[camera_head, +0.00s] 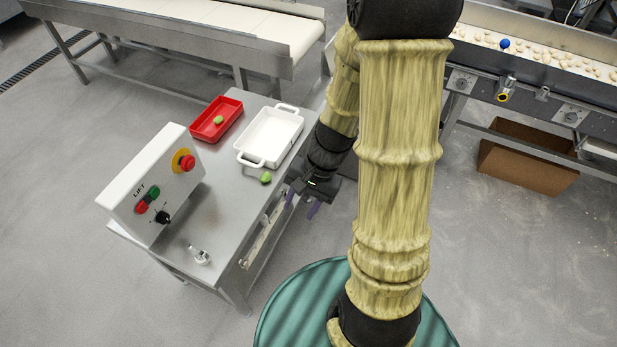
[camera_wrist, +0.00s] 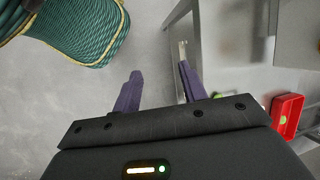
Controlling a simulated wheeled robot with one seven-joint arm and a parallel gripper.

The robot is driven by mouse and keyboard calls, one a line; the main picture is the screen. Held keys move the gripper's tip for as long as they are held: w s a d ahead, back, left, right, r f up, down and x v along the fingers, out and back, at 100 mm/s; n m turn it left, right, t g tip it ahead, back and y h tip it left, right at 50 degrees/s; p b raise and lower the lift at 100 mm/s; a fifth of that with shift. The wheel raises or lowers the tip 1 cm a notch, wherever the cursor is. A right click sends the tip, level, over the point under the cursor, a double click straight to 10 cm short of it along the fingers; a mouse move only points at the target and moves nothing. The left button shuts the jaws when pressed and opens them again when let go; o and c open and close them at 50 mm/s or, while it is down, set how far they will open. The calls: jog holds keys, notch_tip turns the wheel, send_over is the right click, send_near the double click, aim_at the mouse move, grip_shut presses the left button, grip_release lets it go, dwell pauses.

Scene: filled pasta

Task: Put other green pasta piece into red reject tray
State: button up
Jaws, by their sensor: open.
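A green pasta piece (camera_head: 265,178) lies on the steel table, just in front of the white dish. Another green piece (camera_head: 218,120) lies inside the red reject tray (camera_head: 228,105) at the table's far left. The red tray also shows at the right edge of the wrist view (camera_wrist: 290,109), with a bit of green in it. My gripper (camera_head: 301,206) is open and empty beside the table's right edge, to the right of and nearer than the loose green piece. In the wrist view my gripper's purple fingers (camera_wrist: 157,88) are spread apart over the floor.
A white two-handled dish (camera_head: 268,137) stands right of the red tray. A control box (camera_head: 155,185) with buttons stands at the table's left. A conveyor (camera_head: 540,60) with pale pieces and a blue ball runs at the right, above a cardboard box (camera_head: 525,165).

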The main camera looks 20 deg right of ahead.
notch_tip(320, 180, up, 8)
jog(key=d+n+t+h, duration=0.2)
jog(key=n+t+h, duration=0.1)
jog(key=n, duration=0.4)
jog(key=shift+w+r+n+t+h, duration=0.15)
jog(key=shift+n+t+h, duration=0.2)
jog(key=shift+h, duration=0.35)
jog(key=shift+c, duration=0.3)
